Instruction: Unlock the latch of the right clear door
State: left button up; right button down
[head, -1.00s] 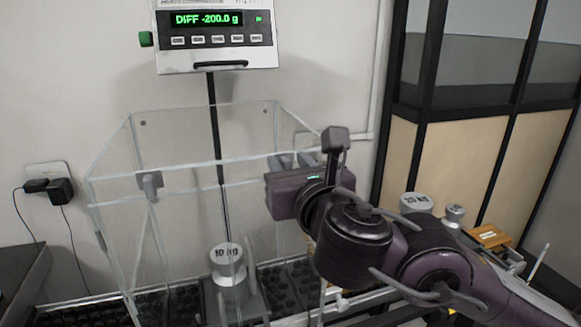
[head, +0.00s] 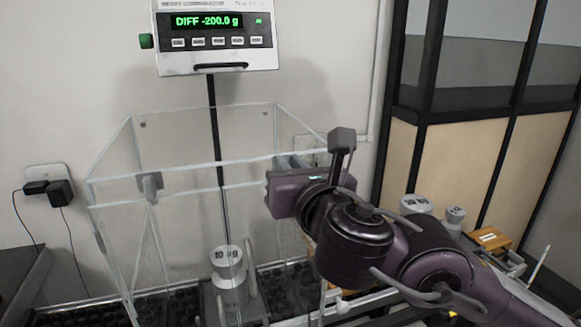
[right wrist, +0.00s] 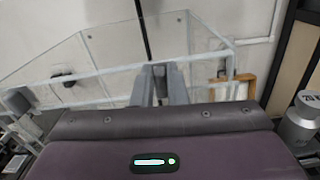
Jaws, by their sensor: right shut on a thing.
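The clear box (head: 200,182) stands around a 10 kg weight (head: 229,275). A grey latch (head: 151,183) sits at the left of its front upper rail; a grey latch block also shows at the left edge of the right wrist view (right wrist: 18,100). My right gripper (head: 290,161) is at the right end of that rail, its fingers pointing toward the box. In the right wrist view its grey fingers (right wrist: 160,84) are close together at the rail, shut on the right door's latch, which they mostly hide. My left gripper is out of view.
A display (head: 215,35) above the box reads DIFF -200.0 g. Silver weights (head: 416,204) and an orange-brown box (head: 489,239) stand on the right, beyond my right arm. A dark-framed cabinet (head: 470,150) stands at the back right.

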jog(key=shift+w+d+f+m+b, duration=0.1)
jog(key=shift+d+f+m+b, duration=0.35)
jog(key=shift+m, duration=2.35)
jog(key=shift+w+a+f+m+b, duration=0.1)
jog(key=shift+m+b, duration=0.7)
jog(key=shift+m, duration=2)
jog(key=shift+d+f+m+b, duration=0.3)
jog(key=shift+m+b, duration=0.3)
jog(key=shift+m, duration=2.2)
jog(key=c, duration=1.4)
grip_release()
jog(key=shift+c, duration=0.2)
jog(key=shift+s, duration=0.15)
jog(key=p+v, duration=0.1)
jog(key=v, duration=0.6)
jog(key=shift+s, duration=0.2)
jog(key=shift+d+r, duration=0.1)
